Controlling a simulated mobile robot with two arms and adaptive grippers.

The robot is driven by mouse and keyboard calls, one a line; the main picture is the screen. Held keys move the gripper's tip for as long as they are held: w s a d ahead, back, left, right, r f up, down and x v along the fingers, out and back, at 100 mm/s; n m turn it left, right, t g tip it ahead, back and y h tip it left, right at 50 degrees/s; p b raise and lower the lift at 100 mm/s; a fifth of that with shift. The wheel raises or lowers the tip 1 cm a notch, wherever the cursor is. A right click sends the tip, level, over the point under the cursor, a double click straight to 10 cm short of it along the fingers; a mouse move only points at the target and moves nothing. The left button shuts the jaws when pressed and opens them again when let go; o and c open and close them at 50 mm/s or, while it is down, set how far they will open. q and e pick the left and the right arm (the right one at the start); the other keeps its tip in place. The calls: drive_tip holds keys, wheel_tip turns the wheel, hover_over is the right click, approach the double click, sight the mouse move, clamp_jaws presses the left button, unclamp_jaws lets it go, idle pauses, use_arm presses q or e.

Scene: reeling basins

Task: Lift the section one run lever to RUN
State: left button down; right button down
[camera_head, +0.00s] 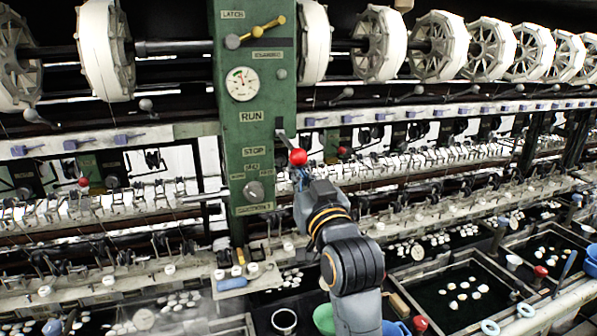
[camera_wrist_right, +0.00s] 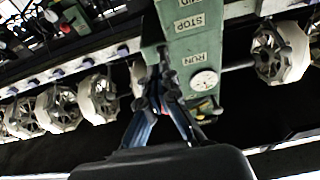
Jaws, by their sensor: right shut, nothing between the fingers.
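The section one run lever (camera_head: 287,141) comes out of a slot on the right side of the green post (camera_head: 236,180) and ends in a red ball knob (camera_head: 298,157). The knob appears slightly below the STOP label; the RUN label is higher. My right gripper (camera_head: 299,174) is shut and empty, with its tips just under the knob; I cannot tell whether they touch. In the right wrist view the scene is upside down, and the fingers (camera_wrist_right: 162,75) close together in front of the post (camera_wrist_right: 195,45). The lever is not clear there. My left gripper is not in view.
White reels (camera_head: 436,47) line the top. Basins (camera_head: 455,290) with white cocoons and a green bowl (camera_head: 324,318) lie below.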

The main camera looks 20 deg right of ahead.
wheel_tip(320, 180, up, 2)
drive_tip(key=shift+r+p, duration=0.1)
drive_tip(key=shift+p, duration=0.6)
drive_tip(key=shift+r, duration=0.15)
drive_tip(key=shift+f+b, duration=0.5)
drive_tip(key=shift+f, duration=0.25)
